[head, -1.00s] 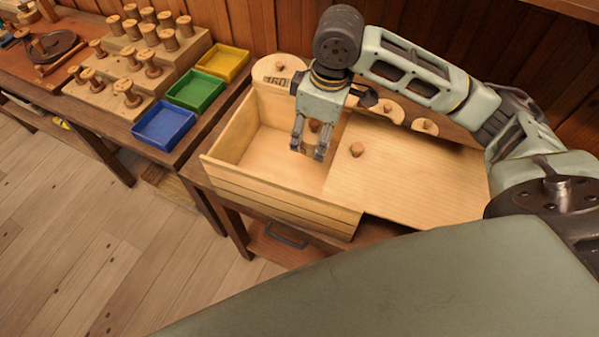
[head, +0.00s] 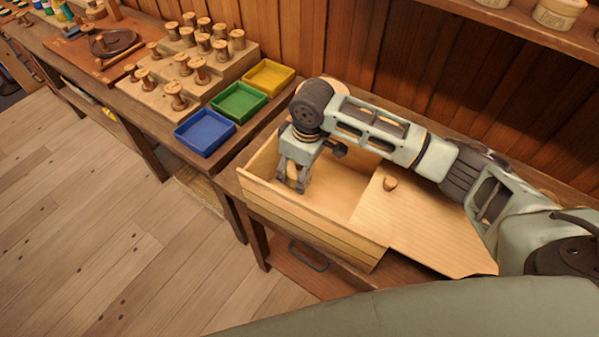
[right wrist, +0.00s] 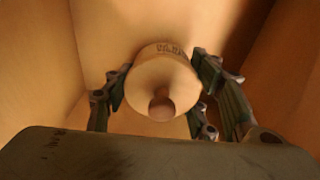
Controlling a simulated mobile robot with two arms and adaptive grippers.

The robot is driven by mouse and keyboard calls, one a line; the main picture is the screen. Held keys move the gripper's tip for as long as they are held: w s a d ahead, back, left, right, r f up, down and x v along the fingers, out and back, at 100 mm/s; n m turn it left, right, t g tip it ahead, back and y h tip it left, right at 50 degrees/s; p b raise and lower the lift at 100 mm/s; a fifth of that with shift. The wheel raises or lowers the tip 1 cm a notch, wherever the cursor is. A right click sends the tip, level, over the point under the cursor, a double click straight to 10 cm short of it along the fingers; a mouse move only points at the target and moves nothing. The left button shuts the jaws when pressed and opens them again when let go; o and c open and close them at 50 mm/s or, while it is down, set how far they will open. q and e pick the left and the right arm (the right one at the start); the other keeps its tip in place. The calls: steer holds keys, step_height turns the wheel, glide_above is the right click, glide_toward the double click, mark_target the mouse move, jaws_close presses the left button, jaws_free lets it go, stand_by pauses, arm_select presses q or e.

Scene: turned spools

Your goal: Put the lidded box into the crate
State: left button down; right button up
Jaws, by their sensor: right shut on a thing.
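The crate (head: 310,226) is a pale wooden box on the bench. Its left part is open, and a flat board (head: 428,222) with a round knob covers the right part. My right gripper (head: 293,185) points down inside the open left part. In the right wrist view it is shut on the lidded box (right wrist: 158,78), a small round pale wooden box with a knobbed lid and dark lettering on its side. Crate walls surround it there. The gripper mostly hides the box in the head view. I cannot tell whether the box touches the crate floor. My left gripper is out of view.
Blue (head: 205,132), green (head: 239,103) and yellow (head: 269,77) trays stand on the bench to the left. A stepped stand (head: 190,75) with several wooden spools is beyond them. A shelf (head: 500,22) with round boxes runs along the back wall.

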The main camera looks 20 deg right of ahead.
steer(key=shift+f, duration=1.1)
steer(key=o, duration=1.2)
steer(key=shift+f, duration=0.1)
steer(key=shift+c, duration=0.2)
steer(key=r, duration=0.7)
steer(key=s+d+r+b, duration=0.1)
steer(key=r, duration=0.3)
steer(key=shift+r, duration=0.6)
